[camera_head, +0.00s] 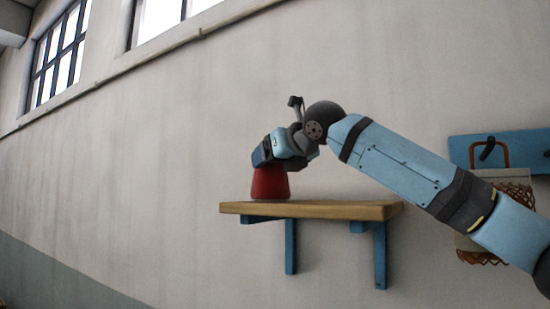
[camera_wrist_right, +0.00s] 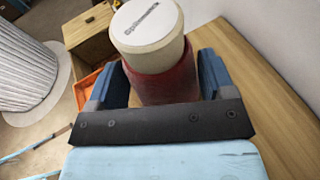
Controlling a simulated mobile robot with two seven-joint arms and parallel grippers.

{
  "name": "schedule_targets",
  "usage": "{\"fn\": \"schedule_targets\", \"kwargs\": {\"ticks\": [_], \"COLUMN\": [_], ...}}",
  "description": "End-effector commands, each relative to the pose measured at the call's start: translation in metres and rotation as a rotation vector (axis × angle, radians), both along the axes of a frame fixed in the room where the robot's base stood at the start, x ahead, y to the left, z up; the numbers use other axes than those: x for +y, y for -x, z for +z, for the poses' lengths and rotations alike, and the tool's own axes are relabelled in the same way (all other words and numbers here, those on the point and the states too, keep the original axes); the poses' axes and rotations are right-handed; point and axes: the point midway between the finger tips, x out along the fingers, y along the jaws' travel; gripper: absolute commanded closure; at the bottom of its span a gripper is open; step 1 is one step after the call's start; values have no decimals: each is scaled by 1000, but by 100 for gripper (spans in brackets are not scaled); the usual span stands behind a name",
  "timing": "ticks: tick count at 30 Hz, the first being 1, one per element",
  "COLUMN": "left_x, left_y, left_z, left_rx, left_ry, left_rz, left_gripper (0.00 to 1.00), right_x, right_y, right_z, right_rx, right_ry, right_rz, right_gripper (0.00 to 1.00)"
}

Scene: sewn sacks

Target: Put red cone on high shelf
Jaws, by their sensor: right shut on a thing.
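The red cone (camera_head: 270,183) is at the left part of the high wooden shelf (camera_head: 330,210) on blue brackets. Its base looks level with the shelf top; whether it touches cannot be told for sure. My right gripper (camera_head: 284,148) is over the cone's upper part and shut on it. In the right wrist view the cone (camera_wrist_right: 165,88), with a cream top, is between the two blue fingers of my right gripper (camera_wrist_right: 163,80). The wooden shelf top (camera_wrist_right: 262,85) shows beside it there. The cone's base is hidden in that view. My left gripper is not in view.
A blue rail (camera_head: 515,140) with a hook and hanging net bags (camera_head: 515,188) is right of the shelf, behind my arm. The shelf top right of the cone is bare. The wrist view shows a striped white cylinder (camera_wrist_right: 28,70), a wooden box (camera_wrist_right: 90,35) and something orange (camera_wrist_right: 88,85) below.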

Motion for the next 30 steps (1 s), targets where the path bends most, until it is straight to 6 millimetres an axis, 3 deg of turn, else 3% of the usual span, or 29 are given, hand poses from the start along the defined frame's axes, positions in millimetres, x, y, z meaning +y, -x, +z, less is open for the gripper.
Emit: {"fn": "schedule_targets", "kwargs": {"ticks": [1, 4, 14, 30], "left_x": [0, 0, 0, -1], "left_y": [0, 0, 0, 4], "left_z": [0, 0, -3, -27], "left_rx": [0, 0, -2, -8], "left_ry": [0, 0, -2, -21], "left_rz": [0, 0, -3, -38], "left_gripper": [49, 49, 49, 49], "right_x": [0, 0, -3, -51], "right_y": [0, 0, 5, 87], "right_z": [0, 0, 0, 29], "right_rx": [-1, -1, -1, -3], "right_ry": [0, 0, 0, -1], "right_rz": [0, 0, 0, 0], "right_gripper": [22, 0, 0, 0]}}
